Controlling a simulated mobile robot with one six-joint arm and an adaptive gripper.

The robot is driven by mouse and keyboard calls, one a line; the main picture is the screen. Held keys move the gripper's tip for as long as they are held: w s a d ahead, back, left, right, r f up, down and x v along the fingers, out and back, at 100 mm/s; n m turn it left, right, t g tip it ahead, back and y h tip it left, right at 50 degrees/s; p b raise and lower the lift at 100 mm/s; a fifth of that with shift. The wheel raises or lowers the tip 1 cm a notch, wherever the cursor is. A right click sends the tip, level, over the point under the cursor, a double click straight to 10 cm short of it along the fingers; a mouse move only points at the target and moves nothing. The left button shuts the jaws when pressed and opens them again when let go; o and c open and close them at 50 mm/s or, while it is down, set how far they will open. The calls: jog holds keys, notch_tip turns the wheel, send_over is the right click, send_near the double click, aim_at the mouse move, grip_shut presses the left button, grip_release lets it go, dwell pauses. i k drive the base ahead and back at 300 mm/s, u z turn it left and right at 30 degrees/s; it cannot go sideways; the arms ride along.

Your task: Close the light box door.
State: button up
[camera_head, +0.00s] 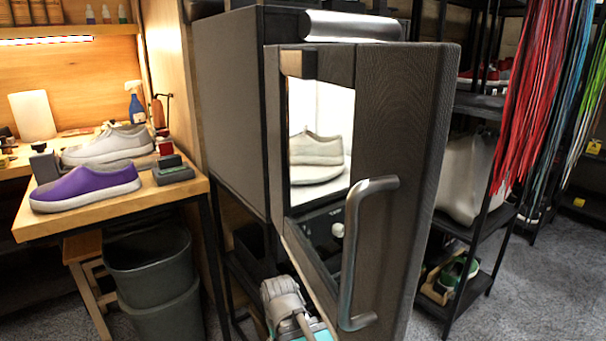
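The light box (232,110) is a tall grey-brown cabinet in the middle of the view, with a lit white inside. Its dark door (398,130) stands out from the front, swung toward me and not flush with the box; I cannot tell the exact angle. A long silver handle (350,255) is on the door face, with nothing gripping it. A pale sneaker (316,147) shows in the bright area left of the handle. A grey-white and teal machine part, apparently my arm, shows low beside the door. My gripper's fingertips are not in view.
A wooden bench (110,215) at left holds a purple-and-grey sneaker (85,187) and a white sneaker (110,145). A dark bin (150,265) stands beneath. A black rack (482,150) with hanging laces (540,80) stands at right. Carpet is clear at lower right.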

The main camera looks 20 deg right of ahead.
aim_at(404, 92)
jog(key=u, duration=0.6)
jog(key=k, duration=2.15)
jog(key=z, duration=0.65)
